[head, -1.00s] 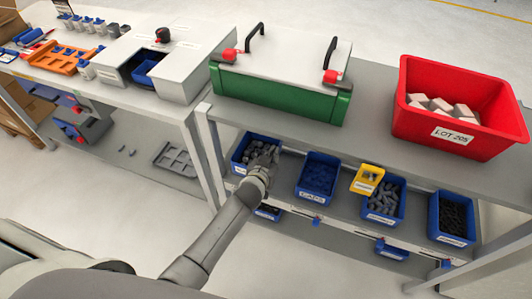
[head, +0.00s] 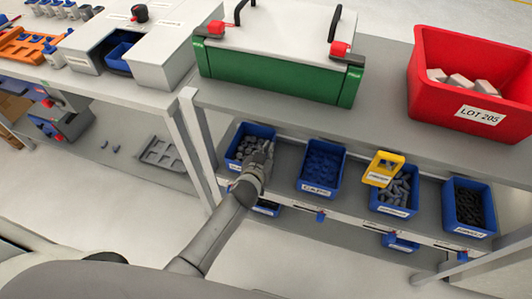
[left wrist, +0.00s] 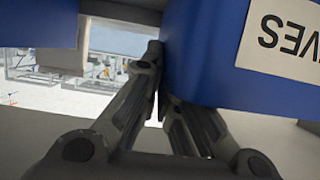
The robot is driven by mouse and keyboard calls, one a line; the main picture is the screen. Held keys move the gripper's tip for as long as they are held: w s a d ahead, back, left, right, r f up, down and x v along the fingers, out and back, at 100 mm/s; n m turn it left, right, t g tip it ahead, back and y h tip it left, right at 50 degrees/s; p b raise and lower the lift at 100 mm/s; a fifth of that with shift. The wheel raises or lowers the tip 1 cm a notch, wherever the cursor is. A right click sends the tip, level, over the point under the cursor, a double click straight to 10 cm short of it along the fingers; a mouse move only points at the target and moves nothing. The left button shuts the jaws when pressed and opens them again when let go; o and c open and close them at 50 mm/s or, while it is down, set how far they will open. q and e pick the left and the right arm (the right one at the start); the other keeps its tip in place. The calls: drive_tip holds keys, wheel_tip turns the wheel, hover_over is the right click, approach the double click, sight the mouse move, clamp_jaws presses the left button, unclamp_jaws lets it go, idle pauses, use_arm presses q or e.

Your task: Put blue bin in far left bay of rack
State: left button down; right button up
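A blue bin (head: 232,154) of grey parts stands in the leftmost place on the rack (head: 288,207) shelf under the bench. My left gripper (head: 264,155) is at its front right corner. In the left wrist view, upside down, the bin (left wrist: 215,55) has a label ending in "VES". The gripper (left wrist: 157,75) has its fingertips close together at the bin's side wall. One finger is outside the wall; the other is partly hidden behind the bin. The gripper looks shut on that wall. My right gripper is in neither view.
To the right on the shelf are a blue bin of blue parts (head: 321,169), a grey-part bin (head: 394,208) with a small yellow bin (head: 383,168) over it, and a dark-part bin (head: 468,207). A green case (head: 275,72) and red crate (head: 475,80) stand on the bench above.

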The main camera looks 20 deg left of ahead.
use_arm(q)
drive_tip(key=shift+d, duration=0.1)
drive_tip(key=shift+f, duration=0.1)
drive_tip(key=c, duration=2.1)
unclamp_jaws()
drive_tip(key=shift+s+f, duration=0.1)
drive_tip(key=shift+f, duration=0.05)
drive_tip(key=o, duration=0.5)
drive_tip(key=shift+c, duration=0.2)
drive_tip(key=shift+s+r, duration=0.15)
drive_tip(key=shift+r, duration=0.1)
drive_tip(key=p+v, duration=0.1)
drive_tip(key=v, duration=1)
drive_tip(key=shift+s, duration=0.35)
